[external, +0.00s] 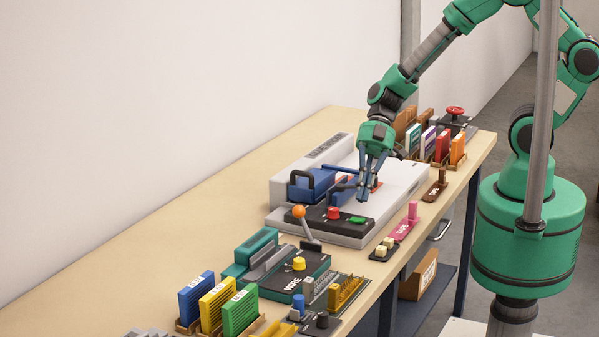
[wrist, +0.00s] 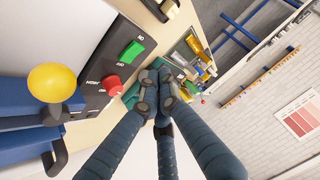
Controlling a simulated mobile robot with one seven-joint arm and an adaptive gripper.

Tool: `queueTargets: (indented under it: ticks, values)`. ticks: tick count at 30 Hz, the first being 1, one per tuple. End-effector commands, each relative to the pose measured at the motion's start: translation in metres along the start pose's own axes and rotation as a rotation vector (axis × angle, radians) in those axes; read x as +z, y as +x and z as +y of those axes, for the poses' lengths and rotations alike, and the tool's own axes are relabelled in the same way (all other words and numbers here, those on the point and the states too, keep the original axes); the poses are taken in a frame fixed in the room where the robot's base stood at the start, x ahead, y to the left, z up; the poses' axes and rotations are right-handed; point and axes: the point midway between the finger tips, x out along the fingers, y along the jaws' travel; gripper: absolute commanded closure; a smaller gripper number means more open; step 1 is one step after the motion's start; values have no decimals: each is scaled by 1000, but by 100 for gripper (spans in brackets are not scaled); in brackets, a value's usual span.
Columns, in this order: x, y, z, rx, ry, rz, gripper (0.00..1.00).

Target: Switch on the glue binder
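The glue binder (external: 400,190) appears to be the large light-grey machine with a blue clamp (external: 308,184) on the table. Its black front panel (external: 318,219) carries a red knob (external: 333,212) and a green switch (external: 357,219). In the wrist view the green switch (wrist: 131,50) and red knob (wrist: 112,85) are left of my fingers. My gripper (external: 364,196) hangs fingers-down above the machine, just behind the green switch in the external view. In the wrist view its fingertips (wrist: 158,90) are drawn together with nothing visible between them. I see no contact with the switch.
An orange-ball lever (external: 299,211) stands by the panel's left end. A teal machine marked WIRE (external: 290,270) is nearer the camera. Coloured books (external: 442,145) stand behind my gripper. The table's far left is clear.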

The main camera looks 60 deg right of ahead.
Motion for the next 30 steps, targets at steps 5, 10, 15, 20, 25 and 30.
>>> queueTargets:
  ticks: [5,10,15,20,25,30]
  values:
    - [18,16,0,-1,2,-1,100]
    - [26,24,0,0,2,0,100]
    - [28,26,0,0,1,0,100]
    - [28,26,0,0,1,0,100]
    - [28,26,0,0,1,0,100]
    - [32,29,0,0,0,0,100]
